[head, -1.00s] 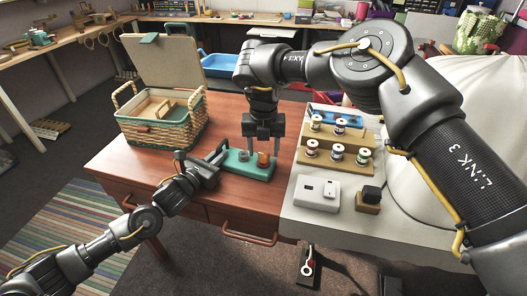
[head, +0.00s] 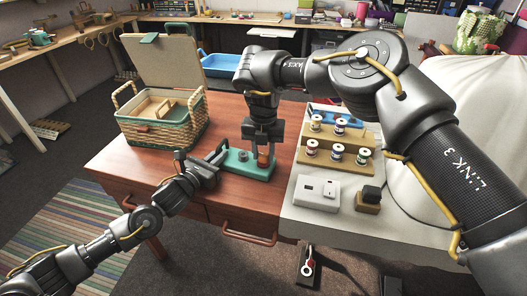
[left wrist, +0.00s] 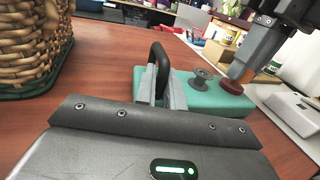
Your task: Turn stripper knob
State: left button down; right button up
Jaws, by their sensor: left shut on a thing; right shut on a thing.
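The stripper is a teal block (head: 237,167) on the wooden table; it also shows in the left wrist view (left wrist: 206,98). A dark handle loop (left wrist: 161,62) stands at its left end. My left gripper (head: 220,154) is shut on this handle. A small grey spool-shaped post (left wrist: 204,79) stands mid-block. The red-orange knob (head: 264,161) is at the right end; its dark red base (left wrist: 232,88) shows in the left wrist view. My right gripper (head: 262,148) points down from above and is shut on the knob, partly hiding it.
A wicker basket (head: 160,134) with its lid open stands behind and left. Thread spools sit on a stepped wooden rack (head: 330,162) to the right.

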aim_at(263, 155)
jog(key=m, duration=0.3)
jog(key=shift+m, duration=0.3)
jog(key=o, duration=1)
jog(key=shift+r, duration=0.15)
notch_tip(263, 155, up, 12)
jog(key=shift+a+f, duration=0.1)
